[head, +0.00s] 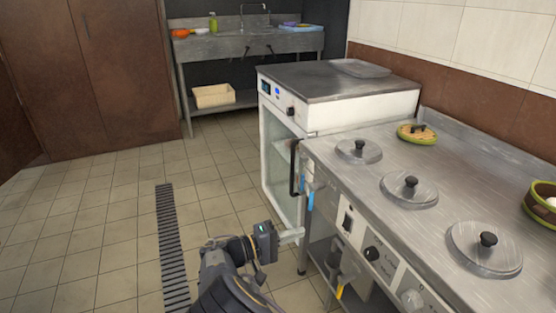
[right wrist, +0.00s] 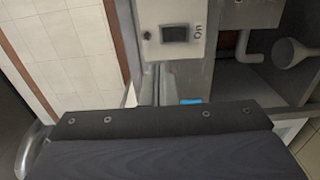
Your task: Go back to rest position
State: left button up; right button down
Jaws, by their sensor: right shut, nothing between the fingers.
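My right gripper (head: 292,235) shows low in the middle of the head view, in front of the steel counter's near side. It is shut and nothing shows in it. Its arm comes up from the bottom edge. In the right wrist view a dark, bolted surface (right wrist: 160,125) fills the lower part, and the fingertips cannot be made out there. My left gripper is not in the head view.
The steel counter (head: 380,235) holds several lidded wells (head: 408,187), a green-rimmed pot (head: 417,134) and a bowl (head: 541,204). The tiled floor (head: 110,235) at left is clear. A sink table (head: 250,42) stands at the back.

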jog(key=s+d+f+m+g+y, duration=0.1)
jog(key=s+d+m+g+y, duration=0.1)
jog(key=s+d+g+y, duration=0.45)
jog(key=s+d+m+g+y, duration=0.1)
jog(key=s+d+y, duration=0.25)
jog(key=d, duration=0.55)
jog(key=s+a+r+m+t+y, duration=0.1)
jog(key=s+r+t+y, duration=0.1)
jog(key=s+y, duration=0.35)
jog(key=s+a+r+m+t+y, duration=0.1)
jog(key=s+r+t+y, duration=0.15)
jog(key=s, duration=0.65)
jog(key=s+r+m+t+y, duration=0.1)
jog(key=s+r+t+y, duration=0.15)
jog(key=s, duration=0.55)
notch_tip(320, 180, up, 27)
jog(key=p, duration=2.7)
jog(key=shift+a, duration=0.25)
jog(key=shift+w+f, duration=0.1)
